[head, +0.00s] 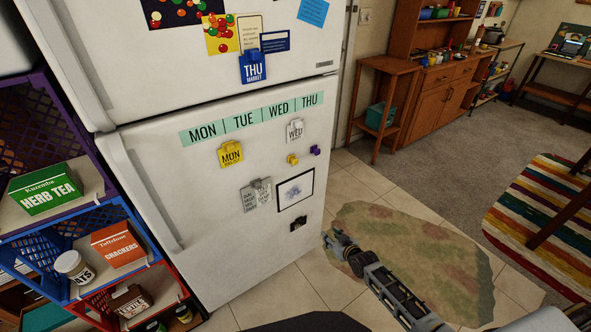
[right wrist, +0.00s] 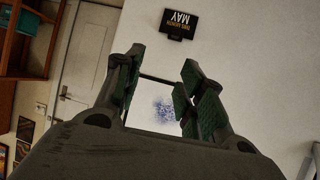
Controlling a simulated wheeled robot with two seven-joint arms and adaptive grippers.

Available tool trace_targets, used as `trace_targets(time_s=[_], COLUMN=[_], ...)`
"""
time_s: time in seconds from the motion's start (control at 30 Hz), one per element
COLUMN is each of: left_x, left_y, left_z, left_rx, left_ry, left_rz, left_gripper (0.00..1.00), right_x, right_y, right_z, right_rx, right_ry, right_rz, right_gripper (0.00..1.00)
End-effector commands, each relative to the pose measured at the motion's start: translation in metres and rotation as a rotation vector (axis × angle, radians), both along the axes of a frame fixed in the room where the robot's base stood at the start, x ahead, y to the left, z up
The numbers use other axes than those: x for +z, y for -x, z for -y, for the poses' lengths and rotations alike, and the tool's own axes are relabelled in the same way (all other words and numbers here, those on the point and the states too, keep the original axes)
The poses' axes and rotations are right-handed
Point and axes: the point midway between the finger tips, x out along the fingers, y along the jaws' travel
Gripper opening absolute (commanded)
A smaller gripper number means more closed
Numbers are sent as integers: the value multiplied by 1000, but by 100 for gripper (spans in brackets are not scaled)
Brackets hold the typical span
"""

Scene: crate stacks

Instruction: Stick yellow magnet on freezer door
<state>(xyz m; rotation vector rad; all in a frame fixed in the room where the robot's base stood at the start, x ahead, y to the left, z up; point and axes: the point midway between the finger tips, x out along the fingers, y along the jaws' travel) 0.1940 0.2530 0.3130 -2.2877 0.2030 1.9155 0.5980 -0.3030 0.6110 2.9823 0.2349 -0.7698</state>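A white fridge has an upper door (head: 190,60) and a lower door (head: 215,245); no label shows which is the freezer. A yellow magnet (head: 231,153) marked MON sits on the lower door, below a green weekday strip (head: 252,118). A small yellow block (head: 292,159) is also on the lower door, to its right. My right gripper (head: 338,243) is in front of the lower door's right edge, below and right of both. In the right wrist view my right gripper (right wrist: 162,66) is open, with nothing between its fingers. My left gripper is out of view.
The lower door also bears a white WED magnet (head: 295,130), a purple block (head: 315,150), a framed picture (head: 296,191) and a black magnet (head: 298,224). A blue THU magnet (head: 252,67) is on the upper door.

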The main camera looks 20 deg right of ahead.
Motion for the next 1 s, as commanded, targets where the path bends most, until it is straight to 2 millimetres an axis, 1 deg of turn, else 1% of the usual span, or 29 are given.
trace_targets(time_s=[0.03, 0.07, 0.1, 0.17, 0.2, 0.27, 0.3, 0.37, 0.4, 0.5, 0.6, 0.7, 0.8, 1.0], left_x=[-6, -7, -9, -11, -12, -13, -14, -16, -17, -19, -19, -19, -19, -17], left_y=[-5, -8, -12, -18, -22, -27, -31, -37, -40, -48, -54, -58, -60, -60], left_z=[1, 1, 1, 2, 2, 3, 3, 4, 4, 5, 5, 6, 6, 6], left_rx=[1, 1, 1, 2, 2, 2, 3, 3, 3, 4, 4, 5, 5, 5], left_ry=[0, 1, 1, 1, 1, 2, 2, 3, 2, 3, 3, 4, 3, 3], left_rz=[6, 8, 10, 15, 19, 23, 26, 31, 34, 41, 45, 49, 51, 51], left_gripper=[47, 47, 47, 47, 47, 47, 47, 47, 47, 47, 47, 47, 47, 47], right_x=[17, 28, 44, 69, 85, 110, 126, 151, 167, 205, 234, 254, 263, 267], right_y=[-14, -21, -30, -43, -49, -58, -64, -70, -73, -77, -78, -77, -76, -76], right_z=[-3, -4, -7, -12, -15, -21, -25, -32, -36, -47, -57, -64, -66, -67], right_rx=[10, 16, 23, 38, 47, 63, 74, 91, 103, 134, 160, 177, 187, 188], right_ry=[-9, -15, -24, -36, -45, -58, -67, -81, -89, -110, -126, -139, -143, -144], right_rz=[45, 68, 101, 151, 181, 229, 261, 306, 336, 404, 455, 489, 504, 508], right_gripper=[39, 39, 39, 39, 39, 39, 39, 39, 39, 39, 39, 39, 39, 39])
